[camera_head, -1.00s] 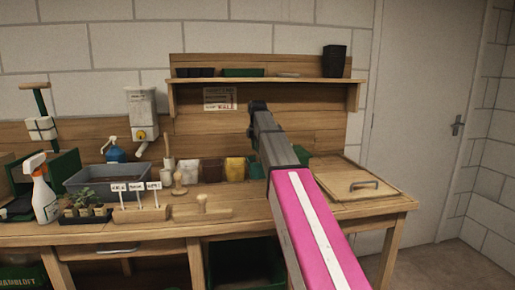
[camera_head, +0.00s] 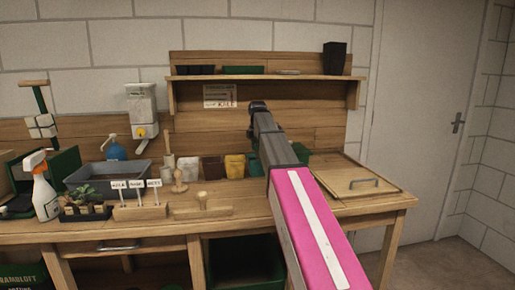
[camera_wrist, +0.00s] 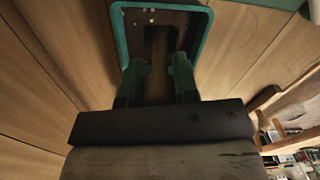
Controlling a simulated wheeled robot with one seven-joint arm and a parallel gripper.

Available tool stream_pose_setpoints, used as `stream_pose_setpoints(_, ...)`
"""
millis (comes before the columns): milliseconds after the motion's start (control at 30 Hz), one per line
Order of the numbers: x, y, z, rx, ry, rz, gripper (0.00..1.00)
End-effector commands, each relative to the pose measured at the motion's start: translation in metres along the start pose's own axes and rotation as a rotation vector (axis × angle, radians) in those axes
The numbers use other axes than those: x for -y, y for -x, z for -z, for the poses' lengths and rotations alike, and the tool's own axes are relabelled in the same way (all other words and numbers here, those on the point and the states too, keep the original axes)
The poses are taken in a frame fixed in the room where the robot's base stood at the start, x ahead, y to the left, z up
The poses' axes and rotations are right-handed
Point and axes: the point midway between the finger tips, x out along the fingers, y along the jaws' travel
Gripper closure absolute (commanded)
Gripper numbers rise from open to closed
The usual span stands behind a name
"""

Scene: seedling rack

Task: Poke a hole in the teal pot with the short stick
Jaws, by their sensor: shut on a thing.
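The teal pot (camera_wrist: 206,40) shows in the wrist view as a square rim around dark soil with pale specks. In the head view a teal pot (camera_head: 253,165) is mostly hidden behind my arm. My gripper (camera_wrist: 157,72) is over the near side of the pot, its two green fingers pointing at the soil. It is shut on a narrow brown thing, likely the short stick (camera_wrist: 159,58), dim against the soil. I cannot tell whether its tip touches the soil. In the head view the fingers and stick are hidden behind my arm.
A wooden block with a knob (camera_head: 203,211) lies in front. A shelf (camera_head: 290,78) runs above.

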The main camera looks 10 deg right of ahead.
Motion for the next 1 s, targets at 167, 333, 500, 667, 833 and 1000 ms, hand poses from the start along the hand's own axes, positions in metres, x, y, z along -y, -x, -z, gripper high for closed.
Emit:
stream_pose_setpoints(167, 0.0, 0.0, 0.0, 0.0, 0.0, 0.0, 0.96)
stream_pose_setpoints(333, 0.0, 0.001, 0.0, 0.0, 0.0, 0.0, 0.96)
stream_pose_setpoints(500, 0.0, 0.011, 0.0, 0.0, 0.0, 0.0, 0.96)
stream_pose_setpoints(667, 0.0, 0.02, 0.0, 0.0, 0.0, 0.0, 0.96)
stream_pose_setpoints(833, 0.0, 0.03, 0.0, 0.0, 0.0, 0.0, 0.96)
stream_pose_setpoints(1000, 0.0, 0.041, 0.0, 0.0, 0.0, 0.0, 0.96)
